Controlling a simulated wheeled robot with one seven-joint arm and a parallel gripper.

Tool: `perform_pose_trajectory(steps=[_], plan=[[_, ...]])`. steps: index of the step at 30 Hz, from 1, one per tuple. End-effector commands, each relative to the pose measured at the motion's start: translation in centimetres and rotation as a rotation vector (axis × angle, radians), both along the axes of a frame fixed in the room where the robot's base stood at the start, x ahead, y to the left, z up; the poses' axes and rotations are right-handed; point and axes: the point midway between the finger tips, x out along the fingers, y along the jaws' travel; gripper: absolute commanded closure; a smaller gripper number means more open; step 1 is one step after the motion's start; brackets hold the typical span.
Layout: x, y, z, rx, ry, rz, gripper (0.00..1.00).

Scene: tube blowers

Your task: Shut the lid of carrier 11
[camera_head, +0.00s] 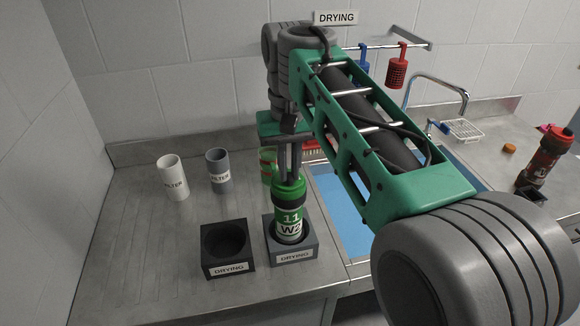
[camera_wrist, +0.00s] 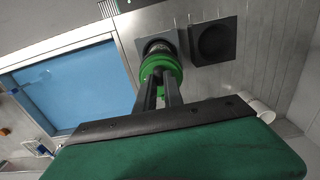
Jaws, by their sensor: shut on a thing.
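Carrier 11 (camera_head: 290,222) is a green and black tube with a white label reading "11" and "W2". It stands nearly upright in the right-hand drying block (camera_head: 304,252) on the steel counter. Its green lid end (camera_head: 289,188) faces up. My gripper (camera_head: 289,174) points down from above, its jaws closed on the top of the carrier. In the wrist view the two dark fingers meet the green lid (camera_wrist: 161,68). Whether the lid is fully seated cannot be told, as the fingers partly cover it.
An empty drying block (camera_head: 213,262) stands just left. A white filter tube (camera_head: 172,178) and a grey filter tube (camera_head: 218,170) stand behind. A green object (camera_head: 267,163) is partly hidden behind my gripper. A blue sink (camera_head: 338,205) lies right; a red carrier (camera_head: 546,158) stands far right.

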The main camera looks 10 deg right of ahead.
Motion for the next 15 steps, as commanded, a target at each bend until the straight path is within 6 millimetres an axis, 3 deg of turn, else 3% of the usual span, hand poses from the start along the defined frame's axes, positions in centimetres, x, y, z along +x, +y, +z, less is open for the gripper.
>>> perform_pose_trajectory(steps=[8, 9, 15], plan=[[-0.01, 0.01, -0.10, 0.000, 0.002, 0.000, 1.00], [-0.01, 0.01, -0.10, 0.000, 0.002, 0.000, 0.85], [-0.01, 0.00, -0.06, 0.000, 0.001, 0.001, 0.69]])
